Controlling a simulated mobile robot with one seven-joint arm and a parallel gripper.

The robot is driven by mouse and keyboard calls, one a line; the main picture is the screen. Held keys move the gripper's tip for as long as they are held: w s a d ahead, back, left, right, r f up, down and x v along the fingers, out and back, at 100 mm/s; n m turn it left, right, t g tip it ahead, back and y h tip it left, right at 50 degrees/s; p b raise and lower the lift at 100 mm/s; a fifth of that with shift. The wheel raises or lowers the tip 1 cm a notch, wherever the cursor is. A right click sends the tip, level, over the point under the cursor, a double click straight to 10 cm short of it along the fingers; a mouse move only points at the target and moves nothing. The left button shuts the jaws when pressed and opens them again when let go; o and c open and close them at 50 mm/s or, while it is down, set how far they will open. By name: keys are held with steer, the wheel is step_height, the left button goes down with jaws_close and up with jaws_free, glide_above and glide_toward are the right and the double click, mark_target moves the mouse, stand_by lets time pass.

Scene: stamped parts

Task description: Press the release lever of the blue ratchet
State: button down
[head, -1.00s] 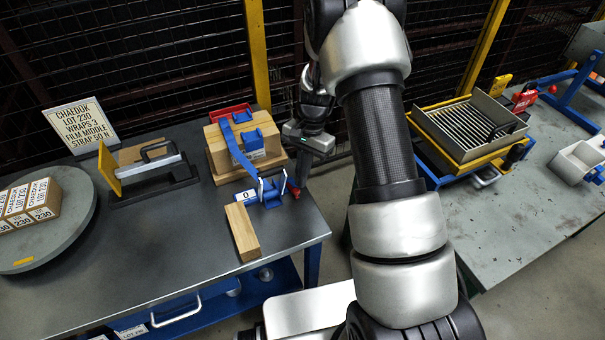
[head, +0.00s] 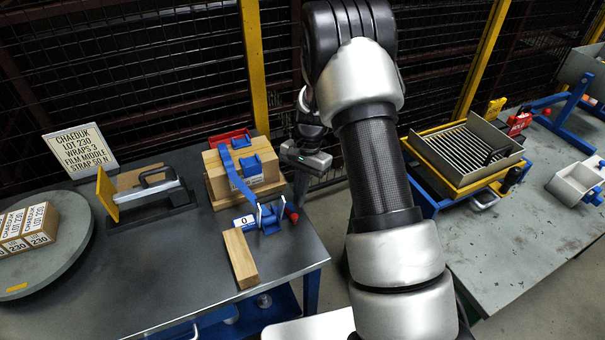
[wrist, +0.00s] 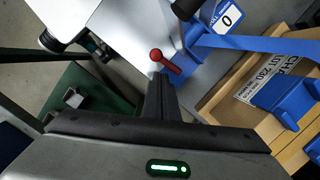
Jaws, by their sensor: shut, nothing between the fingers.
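The blue ratchet (head: 268,220) sits on the grey bench by the strapped carton, beside a tag marked 0. Its red release lever (head: 291,212) sticks out at its right side; in the wrist view the lever (wrist: 168,64) ends in a round red knob just beyond my fingertips. Part of the blue ratchet also shows in the wrist view (wrist: 190,40). My gripper (head: 300,196) is at the bench's right edge, fingers pointing down, close to the lever. In the wrist view my fingers (wrist: 160,82) are shut and empty. Whether they touch the lever cannot be told.
A blue strap (head: 235,165) runs over the wooden carton (head: 212,165) behind the ratchet. A wooden block (head: 240,258) lies in front of it. A hand sealer (head: 150,190), a turntable (head: 70,255) and a sign (head: 80,150) stand left. A second bench (head: 490,255) is right, across a gap.

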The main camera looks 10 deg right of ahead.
steer(key=p+v, duration=0.1)
steer(key=v, duration=1.5)
steer(key=shift+r+p, duration=0.35)
steer(key=shift+d, duration=0.1)
steer(key=s+r+n+t+p, duration=0.1)
steer(key=s+r+p, duration=0.1)
steer(key=s+r, duration=0.35)
steer(key=s+a+r+n+t+p, duration=0.1)
steer(key=s+r+n+p, duration=0.1)
steer(key=r, duration=0.6)
steer(key=s+r+n+t+p, duration=0.1)
steer(key=s+r+p, duration=0.1)
steer(key=s+r, duration=0.35)
steer(key=s+r+n+t+h+p, duration=0.1)
steer(key=s+r+n+t+p, duration=0.1)
steer(key=s+r, duration=0.2)
steer(key=s+r+n+t+p, duration=0.2)
steer(key=s+r+n, duration=0.1)
steer(key=s, duration=0.7)
steer(key=shift+a+r+h+p, duration=0.4)
steer(key=shift+a+r, duration=0.05)
steer(key=shift+r, duration=0.4)
steer(key=shift+s, duration=0.15)
